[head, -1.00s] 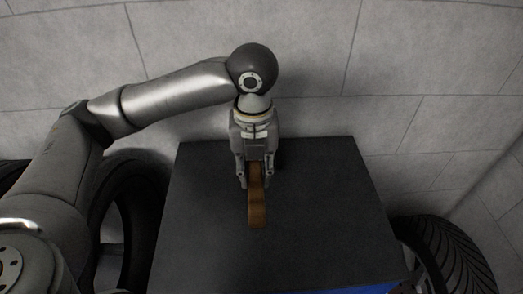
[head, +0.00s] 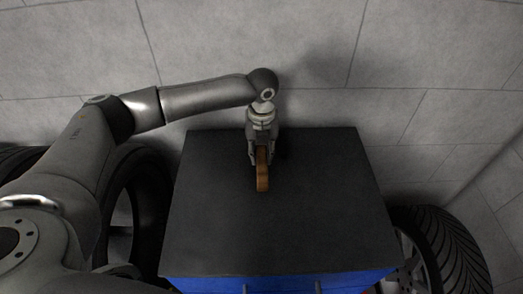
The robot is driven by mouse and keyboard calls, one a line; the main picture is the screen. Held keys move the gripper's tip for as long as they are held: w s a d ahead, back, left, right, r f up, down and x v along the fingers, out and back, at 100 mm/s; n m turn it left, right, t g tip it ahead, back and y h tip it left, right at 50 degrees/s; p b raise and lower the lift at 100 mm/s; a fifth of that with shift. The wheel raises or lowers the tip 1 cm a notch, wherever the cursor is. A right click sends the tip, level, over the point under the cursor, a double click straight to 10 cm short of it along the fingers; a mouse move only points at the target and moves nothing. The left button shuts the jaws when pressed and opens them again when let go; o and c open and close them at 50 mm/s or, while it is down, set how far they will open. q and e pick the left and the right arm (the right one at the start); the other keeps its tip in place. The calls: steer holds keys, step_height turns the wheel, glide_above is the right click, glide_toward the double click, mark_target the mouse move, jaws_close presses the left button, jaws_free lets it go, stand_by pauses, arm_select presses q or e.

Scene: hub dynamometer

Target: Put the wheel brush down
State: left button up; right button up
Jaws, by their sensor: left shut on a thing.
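The wheel brush (head: 262,178) shows as a brown wooden handle pointing toward the front of the cabinet. My left gripper (head: 261,160) is shut on it, with one finger on each side of the handle. Brush and gripper are over the back middle part of the dark top (head: 280,235) of a blue cabinet. The far part of the brush is hidden by the gripper. I cannot tell whether the brush touches the top. My right gripper is not in view.
The cabinet top is bare in front of the brush and to both sides. A tyre (head: 112,205) stands left of the cabinet and a wheel (head: 447,250) stands to its right. A grey block wall (head: 320,50) is close behind.

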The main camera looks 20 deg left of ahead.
mark_target(262, 151)
arm_select(q)
steer(key=shift+f, duration=0.3)
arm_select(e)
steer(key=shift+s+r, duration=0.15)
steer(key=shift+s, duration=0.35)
arm_select(q)
steer(key=shift+f, duration=0.1)
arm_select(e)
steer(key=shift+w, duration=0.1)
arm_select(q)
steer(key=o, duration=0.9)
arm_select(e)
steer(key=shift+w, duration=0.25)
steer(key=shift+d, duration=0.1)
arm_select(q)
step_height(262, 151, up, 12)
steer(key=b, duration=0.2)
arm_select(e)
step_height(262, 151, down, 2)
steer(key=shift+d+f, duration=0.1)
arm_select(q)
steer(key=shift+r, duration=0.2)
